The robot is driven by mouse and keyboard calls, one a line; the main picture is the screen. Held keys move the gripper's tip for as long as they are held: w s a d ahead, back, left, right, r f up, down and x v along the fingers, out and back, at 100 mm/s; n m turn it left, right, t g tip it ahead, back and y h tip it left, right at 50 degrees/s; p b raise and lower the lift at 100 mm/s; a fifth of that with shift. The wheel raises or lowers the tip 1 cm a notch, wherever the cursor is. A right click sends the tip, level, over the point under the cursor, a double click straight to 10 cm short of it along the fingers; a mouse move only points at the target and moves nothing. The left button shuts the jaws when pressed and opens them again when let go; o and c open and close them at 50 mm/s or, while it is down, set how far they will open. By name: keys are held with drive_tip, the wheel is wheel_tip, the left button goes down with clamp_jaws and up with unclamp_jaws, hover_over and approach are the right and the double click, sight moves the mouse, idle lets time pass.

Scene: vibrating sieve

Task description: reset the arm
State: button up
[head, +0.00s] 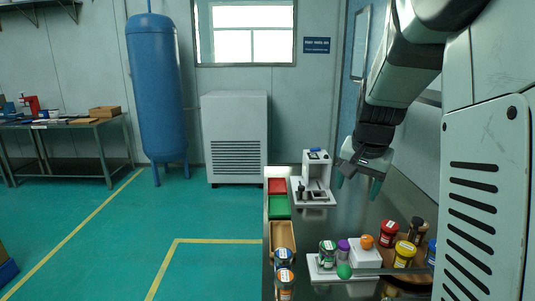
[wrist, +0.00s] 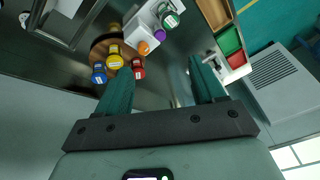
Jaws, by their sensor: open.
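My gripper (head: 358,181) hangs over the steel table (head: 350,215) in the head view, to the right of the white sieve machine (head: 316,178). Its two green fingers are spread apart with nothing between them. In the wrist view my gripper (wrist: 160,68) also shows open and empty, with the table and jars beyond the fingers. The fingers appear clear of the tabletop and jars.
Several jars, including a red jar (head: 388,233) and a yellow jar (head: 404,254), crowd the near table end beside a white box (head: 365,254). Red (head: 277,186), green (head: 279,207) and wooden (head: 283,236) trays line the left edge. The table's middle is clear.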

drive_tip(key=s+a+r+n, duration=0.2)
drive_tip(key=s+a, duration=0.1)
drive_tip(key=s, duration=0.6)
drive_tip(key=s+a+r+n+t, duration=0.1)
drive_tip(key=s+a+r+n, duration=0.1)
drive_tip(key=s, duration=0.7)
drive_tip(key=s+a+r+n, duration=0.2)
drive_tip(key=s+a, duration=0.2)
drive_tip(key=s, duration=0.5)
drive_tip(key=shift+s+n+y, duration=0.3)
drive_tip(key=shift+n, duration=0.1)
drive_tip(key=shift+o, duration=0.4)
drive_tip(key=shift+r, duration=0.15)
